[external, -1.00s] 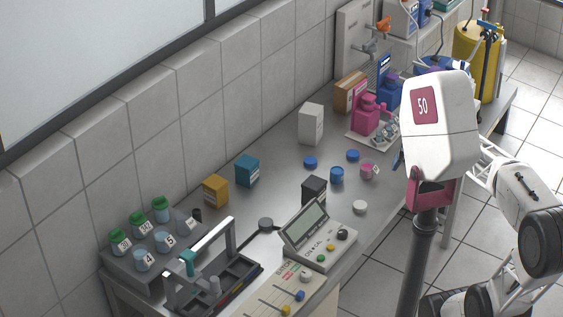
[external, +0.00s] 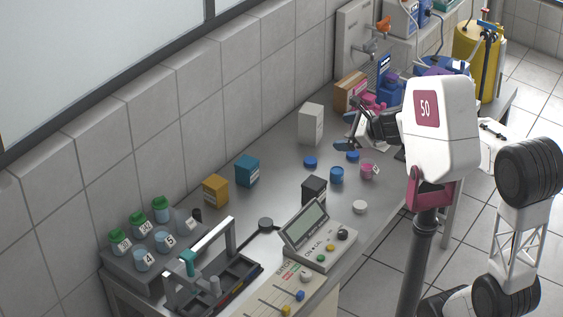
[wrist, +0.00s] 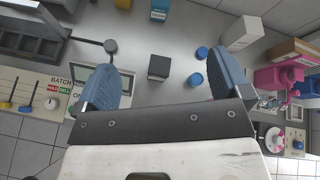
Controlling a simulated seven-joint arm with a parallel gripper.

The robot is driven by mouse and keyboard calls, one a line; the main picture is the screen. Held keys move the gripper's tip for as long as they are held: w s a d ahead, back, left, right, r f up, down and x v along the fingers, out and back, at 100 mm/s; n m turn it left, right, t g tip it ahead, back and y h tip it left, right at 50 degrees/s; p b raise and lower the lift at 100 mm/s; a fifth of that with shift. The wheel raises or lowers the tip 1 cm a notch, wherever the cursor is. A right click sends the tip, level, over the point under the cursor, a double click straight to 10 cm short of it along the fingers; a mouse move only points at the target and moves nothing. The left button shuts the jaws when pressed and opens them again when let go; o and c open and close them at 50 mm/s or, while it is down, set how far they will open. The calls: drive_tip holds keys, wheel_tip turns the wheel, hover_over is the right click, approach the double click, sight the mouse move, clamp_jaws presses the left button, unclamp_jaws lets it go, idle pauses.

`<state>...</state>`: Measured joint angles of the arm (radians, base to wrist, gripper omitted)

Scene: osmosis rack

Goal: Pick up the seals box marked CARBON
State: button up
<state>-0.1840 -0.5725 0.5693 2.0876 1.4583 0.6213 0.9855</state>
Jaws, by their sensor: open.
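Several small boxes stand on the bench, their markings too small to read, so I cannot confirm which says CARBON. A black box (external: 314,190) stands behind the grey meter; it also shows in the wrist view (wrist: 159,68). An orange box (external: 215,190) and a teal box (external: 247,171) stand nearer the wall. A taller white box (external: 311,125) stands farther back. My gripper (external: 358,143) is over the far part of the bench, apart from the black box. In the wrist view my gripper (wrist: 164,62) is open and empty, the black box showing between its fingers.
A rack of jars (external: 118,262) and a handled tray (external: 248,268) fill the near end.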

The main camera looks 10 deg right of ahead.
drive_tip(key=w+a+f+m+t, duration=0.1)
drive_tip(key=w+a+m, duration=0.1)
drive_tip(key=w+m, duration=0.25)
approach(314, 186)
drive_tip(key=shift+m, duration=0.25)
drive_tip(key=w+f, duration=0.1)
drive_tip(key=w+a+f, duration=0.1)
drive_tip(key=f, duration=0.1)
drive_tip(key=shift+w+a, duration=0.2)
drive_tip(key=shift+w, duration=0.2)
drive_tip(key=shift+w, duration=0.1)
drive_tip(key=shift+x, duration=1.2)
drive_tip(key=shift+w, duration=0.1)
drive_tip(key=shift+x, duration=2.55)
drive_tip(key=shift+w+r, duration=0.15)
drive_tip(key=shift+w, duration=0.05)
drive_tip(key=shift+c, duration=0.4)
